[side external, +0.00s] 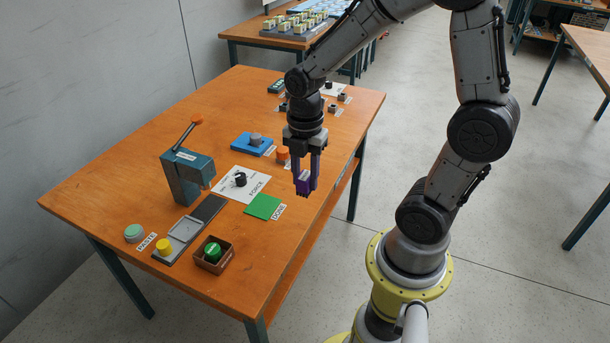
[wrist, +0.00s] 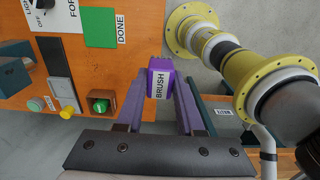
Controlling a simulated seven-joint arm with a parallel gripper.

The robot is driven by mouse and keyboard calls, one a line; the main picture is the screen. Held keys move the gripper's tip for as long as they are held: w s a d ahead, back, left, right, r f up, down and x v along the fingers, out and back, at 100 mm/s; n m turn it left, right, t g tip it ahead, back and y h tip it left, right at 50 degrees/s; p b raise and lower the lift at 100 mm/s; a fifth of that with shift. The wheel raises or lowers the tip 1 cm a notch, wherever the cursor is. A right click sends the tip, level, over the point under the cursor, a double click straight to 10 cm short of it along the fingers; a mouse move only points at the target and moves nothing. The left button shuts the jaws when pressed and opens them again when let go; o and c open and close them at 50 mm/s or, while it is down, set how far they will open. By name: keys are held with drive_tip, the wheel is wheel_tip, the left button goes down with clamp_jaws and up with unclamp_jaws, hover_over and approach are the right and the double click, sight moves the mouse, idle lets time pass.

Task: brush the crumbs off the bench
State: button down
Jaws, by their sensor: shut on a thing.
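My gripper (side external: 306,178) is shut on a purple brush (side external: 304,185). It holds the brush above the right edge of the bench (side external: 105,198), beside the green DONE square. In the wrist view the brush (wrist: 160,80) sits between the two fingers, with its BRUSH label facing the camera. The brush appears raised clear of the bench top. No crumbs can be made out on the orange bench top in either view.
A dark green press (side external: 187,176) stands at the bench's left. Near it are a FORCE dial card (side external: 231,190), a green DONE square (side external: 263,207), a yellow button (side external: 164,246) and a brown box (side external: 213,265) with a green button. A blue block (side external: 245,147) lies farther back.

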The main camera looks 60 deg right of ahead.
drive_tip(key=shift+w+r+m, duration=0.15)
drive_tip(key=shift+w+m, duration=0.1)
drive_tip(key=shift+m, duration=0.05)
drive_tip(key=w+a+f, duration=0.1)
drive_tip(key=w+a, duration=0.2)
drive_tip(key=w, duration=0.5)
drive_tip(key=w+a+f, duration=0.1)
drive_tip(key=w+a, duration=0.2)
drive_tip(key=w, duration=0.4)
drive_tip(key=shift+w+a+f, duration=0.25)
drive_tip(key=shift+a+f, duration=0.45)
drive_tip(key=shift+f, duration=1.2)
drive_tip(key=shift+w+a+f, duration=0.25)
drive_tip(key=shift+a+f, duration=0.45)
drive_tip(key=shift+f, duration=1.25)
drive_tip(key=shift+w+a+f, duration=0.25)
drive_tip(key=shift+a+f, duration=0.45)
drive_tip(key=shift+f, duration=1.2)
drive_tip(key=shift+d+f, duration=0.2)
drive_tip(key=shift+d, duration=3.55)
drive_tip(key=shift+a, duration=3.75)
wheel_tip(320, 180, up, 8)
